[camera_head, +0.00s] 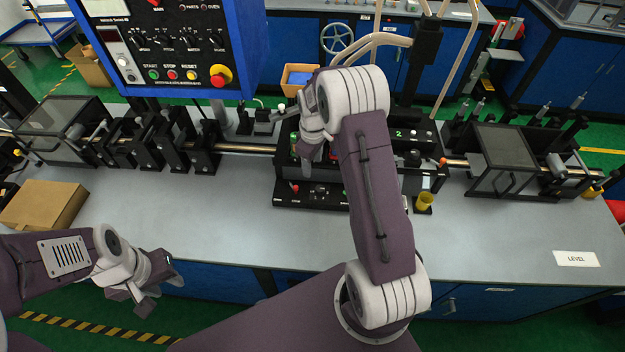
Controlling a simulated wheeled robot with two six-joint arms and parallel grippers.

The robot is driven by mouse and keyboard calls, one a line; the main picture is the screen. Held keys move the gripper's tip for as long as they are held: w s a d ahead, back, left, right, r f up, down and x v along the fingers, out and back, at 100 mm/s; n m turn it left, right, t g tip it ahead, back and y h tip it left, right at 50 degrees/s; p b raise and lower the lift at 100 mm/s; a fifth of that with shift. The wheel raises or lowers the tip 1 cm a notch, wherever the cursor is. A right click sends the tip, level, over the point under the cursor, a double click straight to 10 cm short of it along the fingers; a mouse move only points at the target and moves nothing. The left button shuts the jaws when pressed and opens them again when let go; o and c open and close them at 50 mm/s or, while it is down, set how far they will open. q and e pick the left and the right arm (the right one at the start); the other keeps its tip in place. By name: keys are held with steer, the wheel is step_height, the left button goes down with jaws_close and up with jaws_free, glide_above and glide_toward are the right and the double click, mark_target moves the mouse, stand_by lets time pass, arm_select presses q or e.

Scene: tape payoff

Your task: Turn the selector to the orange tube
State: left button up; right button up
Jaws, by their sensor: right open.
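My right gripper (308,160) is open and hangs over the black control unit (300,199) at the middle of the bench. Its fingers point down and hide part of the unit. The unit carries small knobs and coloured buttons on its front, and a "2" label (398,133) shows right of my arm. I cannot pick out the selector for sure; my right arm covers much of this area. Beige tubes (372,40) rise behind the unit. A small orange end (443,161) shows at its right. My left gripper (143,294) is low at the left, before the bench's front edge, apart from everything.
A blue-framed control panel (180,45) with dials and a red stop button hangs at upper left. Clear-covered housings (505,145) stand at both ends of the shaft. The front grey benchtop (490,225) is mostly free.

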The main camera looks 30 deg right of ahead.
mark_target(320, 188)
steer(key=shift+s+d+f+g, duration=0.2)
steer(key=shift+s+d+f, duration=0.2)
steer(key=shift+s+f, duration=0.15)
steer(key=shift+s+d+f+g, duration=0.2)
steer(key=shift+s+d+f, duration=0.15)
steer(key=shift+s+f, duration=0.15)
steer(key=shift+s+d+f, duration=0.25)
steer(key=shift+s+d, duration=0.05)
steer(key=shift+d, duration=0.05)
steer(key=f+p, duration=0.1)
steer(key=f, duration=0.4)
steer(key=f+p, duration=0.1)
steer(key=f, duration=0.1)
steer(key=shift+w+a+f+p, duration=0.15)
steer(key=shift+w+f+p, duration=0.15)
steer(key=shift+w, duration=0.05)
steer(key=shift+s+f, duration=0.15)
steer(key=shift+f, duration=0.3)
arm_select(q)
steer(key=r, duration=0.3)
steer(key=shift+s+d+r, duration=0.15)
steer(key=shift+s+d, duration=0.1)
steer(key=shift+s, duration=0.15)
arm_select(e)
steer(key=c, duration=0.4)
arm_select(q)
steer(key=shift+w, duration=0.1)
arm_select(e)
steer(key=shift+m, duration=0.3)
jaws_close()
